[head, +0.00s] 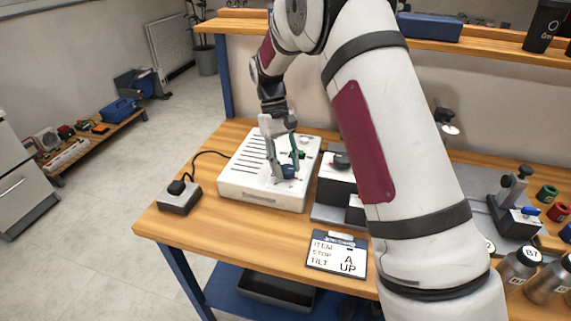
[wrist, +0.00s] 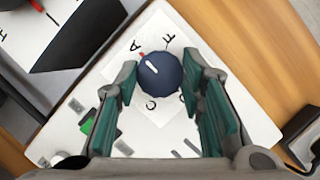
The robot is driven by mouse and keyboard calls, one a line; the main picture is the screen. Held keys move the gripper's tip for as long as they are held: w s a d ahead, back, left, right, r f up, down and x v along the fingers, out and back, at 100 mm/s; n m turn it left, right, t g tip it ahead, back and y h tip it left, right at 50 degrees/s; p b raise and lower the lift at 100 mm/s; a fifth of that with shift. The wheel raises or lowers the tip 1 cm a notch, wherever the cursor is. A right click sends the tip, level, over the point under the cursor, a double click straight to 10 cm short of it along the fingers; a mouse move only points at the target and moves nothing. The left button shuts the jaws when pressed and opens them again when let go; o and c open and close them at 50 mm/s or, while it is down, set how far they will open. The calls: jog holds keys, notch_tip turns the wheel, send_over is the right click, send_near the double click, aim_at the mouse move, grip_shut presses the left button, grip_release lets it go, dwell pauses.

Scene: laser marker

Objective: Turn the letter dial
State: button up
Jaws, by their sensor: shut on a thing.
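The letter dial is a round dark blue knob (wrist: 160,76) with a white pointer line, on the white top of a box-shaped machine (head: 254,194). Letters are printed around it; in the wrist view its pointer faces up and left, toward the A beside a small red mark. Other letters are partly hidden or hard to read. In the head view the knob (head: 288,172) shows low between my fingers. My gripper (head: 281,170) points down at it, shut on the knob with one green-padded finger on each side; it also fills the wrist view (wrist: 161,88).
A sign (head: 337,254) on the bench reads ITEM A, STOP, TILT UP. A small black-topped box (head: 179,198) with a cable stands left of the machine. A grey fixture (head: 335,190) stands close on the right. A green part (wrist: 88,128) is near the left finger.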

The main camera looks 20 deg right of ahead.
dwell(0.4)
jog(key=o, duration=1.1)
jog(key=v, duration=1.2)
jog(key=shift+s, duration=0.1)
jog(key=shift+r+p, duration=0.9)
jog(key=shift+r, duration=2.6)
